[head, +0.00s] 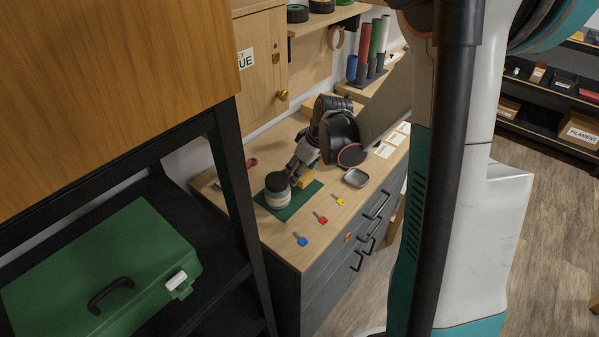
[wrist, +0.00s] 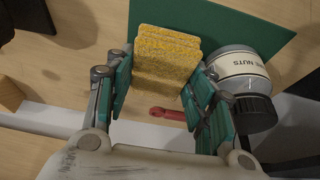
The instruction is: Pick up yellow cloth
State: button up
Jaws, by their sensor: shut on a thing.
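The yellow cloth (wrist: 165,58) is a folded, speckled pad. In the wrist view it is between the green-padded fingers of my gripper (wrist: 160,92), which is shut on it. In the head view a small part of the cloth (head: 306,180) shows below my gripper (head: 298,172), over the green mat (head: 288,212). I cannot tell whether the cloth touches the mat. The far side of the cloth is hidden.
A jar labelled "NUTS" (wrist: 243,68) with a black lid is close beside my right finger. A red-handled item (wrist: 168,113) lies on the wooden top. A metal dish (head: 355,177) and blue (head: 300,239), red (head: 320,217) and yellow (head: 339,200) keys lie nearby.

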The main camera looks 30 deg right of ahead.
notch_tip(320, 180, up, 18)
jog(key=p, duration=0.6)
jog(key=o, duration=0.4)
jog(key=c, duration=0.4)
